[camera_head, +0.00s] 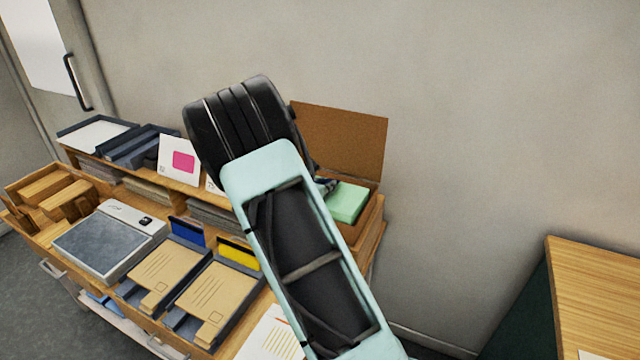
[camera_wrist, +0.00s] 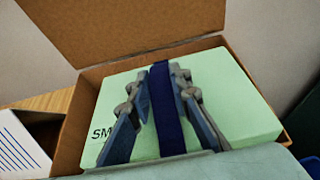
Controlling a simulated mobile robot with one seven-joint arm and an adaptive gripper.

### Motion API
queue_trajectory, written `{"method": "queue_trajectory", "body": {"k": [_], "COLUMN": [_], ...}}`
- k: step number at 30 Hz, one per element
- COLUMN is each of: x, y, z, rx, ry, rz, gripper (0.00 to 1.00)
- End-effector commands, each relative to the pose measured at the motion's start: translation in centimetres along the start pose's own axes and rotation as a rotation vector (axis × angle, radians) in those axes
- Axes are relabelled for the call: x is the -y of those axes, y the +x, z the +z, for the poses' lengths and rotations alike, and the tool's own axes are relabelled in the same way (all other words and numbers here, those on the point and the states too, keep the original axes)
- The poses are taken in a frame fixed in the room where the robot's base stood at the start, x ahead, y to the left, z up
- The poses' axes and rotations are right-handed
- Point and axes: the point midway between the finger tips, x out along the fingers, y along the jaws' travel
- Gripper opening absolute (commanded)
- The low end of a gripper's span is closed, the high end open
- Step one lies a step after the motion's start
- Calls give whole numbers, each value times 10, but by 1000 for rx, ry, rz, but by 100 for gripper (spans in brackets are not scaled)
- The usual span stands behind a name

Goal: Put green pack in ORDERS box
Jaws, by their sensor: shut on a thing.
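The green pack (camera_wrist: 232,102) carries a dark blue band and the letters "SM" in the wrist view. My gripper (camera_wrist: 164,98) is shut on it, with one finger on each side of the band. The pack is at the opening of a brown cardboard box (camera_wrist: 78,130) with its lid raised; I cannot tell whether it touches the bottom. In the head view the pack (camera_head: 347,203) shows in front of the raised lid (camera_head: 340,142), at the right end of the table. My arm hides most of the gripper there. No ORDERS label is readable.
Left of my arm, the wooden table holds dark trays with brown envelopes (camera_head: 165,273), a grey scale (camera_head: 100,243), a wooden bin (camera_head: 22,182) and a card with a pink square (camera_head: 180,160). Another wooden table (camera_head: 600,300) stands at right. A wall rises behind the box.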

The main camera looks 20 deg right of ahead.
Motion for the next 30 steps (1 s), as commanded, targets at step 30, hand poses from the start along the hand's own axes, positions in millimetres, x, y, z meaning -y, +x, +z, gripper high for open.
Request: {"method": "queue_trajectory", "body": {"k": [30], "x": [3], "y": [32], "z": [-35], "rx": [5], "ry": [3], "rz": [2], "gripper": [36]}}
